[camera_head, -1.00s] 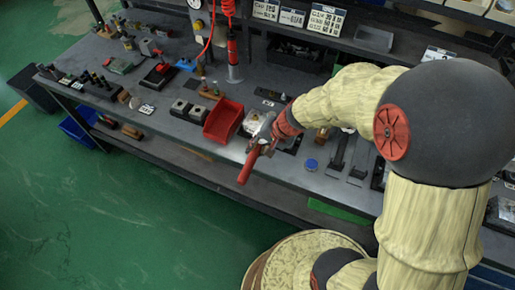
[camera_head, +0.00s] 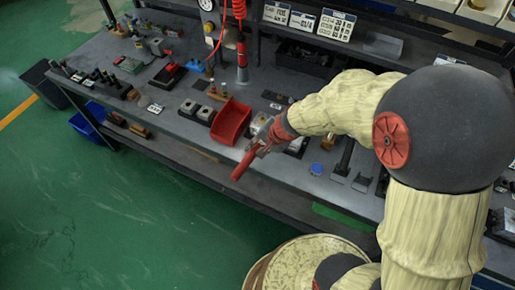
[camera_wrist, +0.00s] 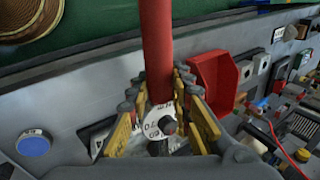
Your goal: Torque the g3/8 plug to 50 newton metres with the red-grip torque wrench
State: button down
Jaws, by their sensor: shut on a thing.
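The red-grip torque wrench (camera_head: 243,165) is in my gripper (camera_head: 264,143). Its red grip sticks out past the bench's front edge in the head view. In the wrist view the red grip (camera_wrist: 157,45) rises from between the yellow-padded fingers of my gripper (camera_wrist: 160,100), which are shut around the wrench. A white marked dial (camera_wrist: 157,124) with a grey knob shows between the fingers. A pale metal block (camera_head: 259,122) is partly visible behind my gripper, right of a red bin. The G3/8 plug and the wrench's working end are hidden, so I cannot tell whether they touch.
The red bin (camera_head: 231,121) stands close to the left of my gripper. A blue round cap (camera_head: 316,169) lies on the bench (camera_head: 190,133) to the right. Blocks and fittings crowd the left half. A red coiled hose (camera_head: 239,8) hangs at the back.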

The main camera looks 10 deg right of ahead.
jog(key=shift+w+r, duration=0.1)
jog(key=shift+w+a+m+t+h+p, duration=0.35)
jog(key=shift+w+a+m+p, duration=0.25)
jog(key=shift+w+a+m, duration=0.35)
jog(key=shift+s+d, duration=0.1)
jog(key=shift+d, duration=0.1)
jog(key=shift+s+d+n+b, duration=0.75)
jog(key=shift+s+n+b, duration=0.15)
jog(key=shift+b, duration=0.3)
jog(key=shift+s+d+n+g+y+b, duration=0.3)
jog(key=shift+d+n+g+y+b, duration=0.15)
jog(key=shift+b, duration=0.1)
jog(key=shift+s+d+n+b, duration=0.45)
jog(key=shift+d+n+b, duration=0.05)
